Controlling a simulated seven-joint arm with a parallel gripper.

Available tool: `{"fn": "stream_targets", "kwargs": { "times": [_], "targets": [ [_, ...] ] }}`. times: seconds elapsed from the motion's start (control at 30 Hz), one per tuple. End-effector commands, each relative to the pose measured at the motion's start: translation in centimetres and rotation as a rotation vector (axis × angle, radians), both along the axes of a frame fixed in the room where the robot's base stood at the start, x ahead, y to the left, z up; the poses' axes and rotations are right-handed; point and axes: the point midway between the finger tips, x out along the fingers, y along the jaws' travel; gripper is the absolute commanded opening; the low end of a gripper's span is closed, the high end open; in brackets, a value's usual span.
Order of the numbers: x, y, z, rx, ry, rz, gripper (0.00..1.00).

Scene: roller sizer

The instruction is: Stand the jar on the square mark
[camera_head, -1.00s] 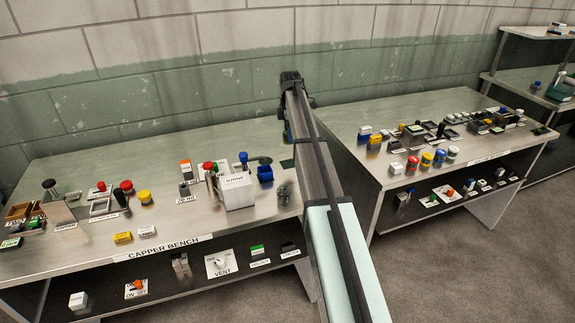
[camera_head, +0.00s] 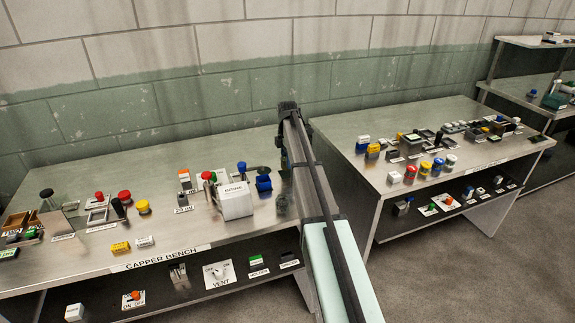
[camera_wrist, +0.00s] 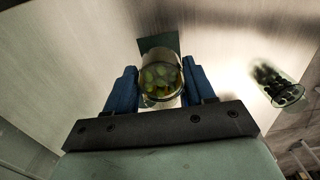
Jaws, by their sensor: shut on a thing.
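In the wrist view, my gripper (camera_wrist: 160,88) is shut on a clear round jar (camera_wrist: 160,76) with green and yellowish contents, one blue finger on each side. The dark square mark (camera_wrist: 158,42) shows on the metal bench top just beyond the jar, and the jar covers part of it. I cannot tell whether the jar's base touches the bench. In the head view my arm hides the held jar; a bit of a blue finger shows at the bench's right end.
A second glass jar with dark contents (camera_wrist: 280,88) stands right of the gripper in the wrist view. Another bench (camera_head: 440,120) stands to the right.

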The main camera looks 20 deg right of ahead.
Motion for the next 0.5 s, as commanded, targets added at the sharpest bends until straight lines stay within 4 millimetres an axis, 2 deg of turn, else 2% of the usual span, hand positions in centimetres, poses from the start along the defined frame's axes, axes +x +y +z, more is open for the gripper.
{"fn": "stream_targets", "kwargs": {
  "times": [0.2, 0.5],
  "targets": [
    [0.0, 0.0, -2.6, 0.0, 0.001, 0.0, 0.15],
    [0.0, 0.0, -2.8, 0.0, 0.0, 0.0, 0.15]
  ]
}}
